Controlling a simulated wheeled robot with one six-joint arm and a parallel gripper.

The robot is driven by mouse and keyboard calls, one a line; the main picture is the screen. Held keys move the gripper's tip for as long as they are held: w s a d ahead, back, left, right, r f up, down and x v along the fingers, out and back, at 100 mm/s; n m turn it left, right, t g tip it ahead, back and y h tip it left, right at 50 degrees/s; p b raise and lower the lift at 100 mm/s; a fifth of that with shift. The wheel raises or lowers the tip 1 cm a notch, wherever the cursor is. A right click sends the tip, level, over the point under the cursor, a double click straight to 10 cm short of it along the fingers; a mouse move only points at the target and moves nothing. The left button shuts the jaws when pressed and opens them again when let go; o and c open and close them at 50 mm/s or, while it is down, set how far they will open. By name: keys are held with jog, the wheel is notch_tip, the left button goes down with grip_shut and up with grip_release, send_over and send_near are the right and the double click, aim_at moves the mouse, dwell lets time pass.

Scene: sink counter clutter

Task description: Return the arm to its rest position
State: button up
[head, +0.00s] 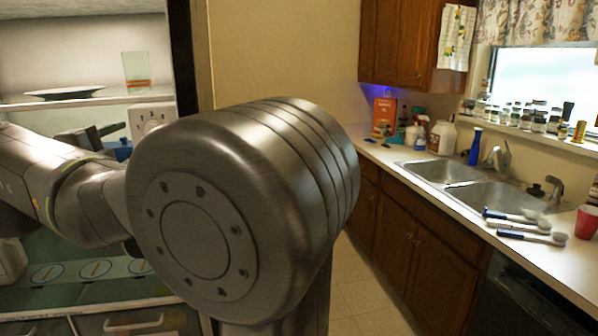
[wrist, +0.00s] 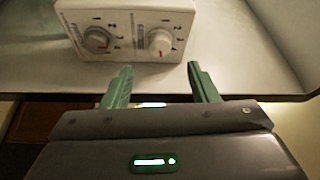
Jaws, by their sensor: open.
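My gripper (wrist: 160,85) shows in the wrist view with its two green fingers spread apart and nothing between them. Just beyond the fingertips, a white box with two dials (wrist: 125,30) stands on a pale shelf (wrist: 235,75). In the head view my arm fills the left and middle, with a large metal joint in front. The white box also shows there behind the arm (head: 150,116), partly hidden. The gripper fingers are largely hidden behind the arm in the head view.
A dark plate (head: 65,93) and a glass (head: 136,70) stand on the upper shelf (head: 100,99) at left. At right, a counter holds a double sink (head: 455,180), several brushes (head: 525,230) and a red cup (head: 587,221). The floor (head: 365,295) between looks clear.

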jog(key=w+d+n+t+y+p, duration=0.2)
jog(key=w+n+y, duration=0.6)
jog(key=n, duration=1.2)
jog(key=shift+w+f+n+t+p, duration=0.15)
jog(key=shift+n+t+p, duration=0.15)
jog(key=shift+t+p, duration=0.55)
jog(key=shift+g, duration=0.25)
